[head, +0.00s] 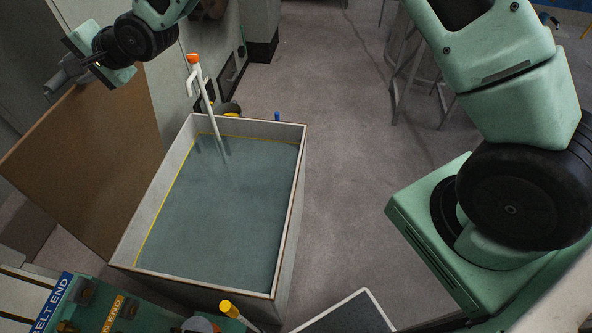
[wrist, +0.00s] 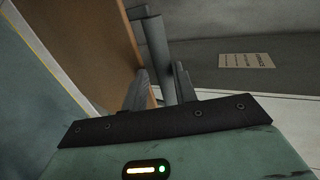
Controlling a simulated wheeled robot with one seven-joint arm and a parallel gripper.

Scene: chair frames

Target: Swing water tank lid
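The water tank (head: 298,190) is an open white box of blue-green water in the middle of the head view. Its lid (head: 95,155) is a flat brown panel raised along the tank's left side and tilted outward to the left. The lid's brown face also shows in the wrist view (wrist: 115,35). My gripper (head: 65,78) is at the lid's upper edge, at the top left. In the wrist view its fingers (wrist: 160,88) lie on both sides of a grey bar-like handle (wrist: 157,45) beside the lid, with no clear gap. The exact contact is partly hidden.
A white pipe with an orange top (head: 203,95) stands in the tank's far left corner. A green bench with labels (head: 105,305) lies at the front left. A grey cabinet wall is behind my gripper. The floor (head: 345,160) right of the tank is clear.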

